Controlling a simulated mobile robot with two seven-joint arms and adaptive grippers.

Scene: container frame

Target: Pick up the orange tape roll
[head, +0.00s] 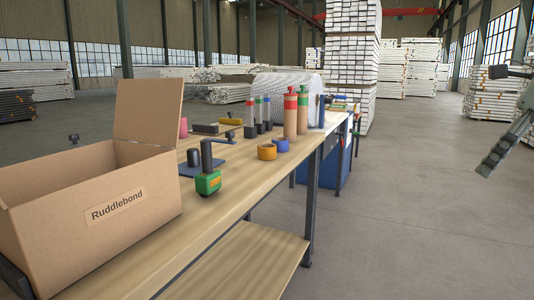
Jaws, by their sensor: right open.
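The orange tape roll (267,152) stands on the wooden workbench (240,207), near its right edge. A blue tape roll (282,145) stands just behind it to the right. My right gripper (489,122) is at the far right edge of the head view, partly cut off. Its dark fingers are spread and empty, over the floor and well away from the tape roll. My left gripper is not in the head view.
An open cardboard box (90,215) fills the bench's near left. A green tape dispenser (208,182) stands between box and tape. Red-topped bottles (290,115), markers (250,125) and bubble wrap (275,86) are behind. The floor right of the bench is clear.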

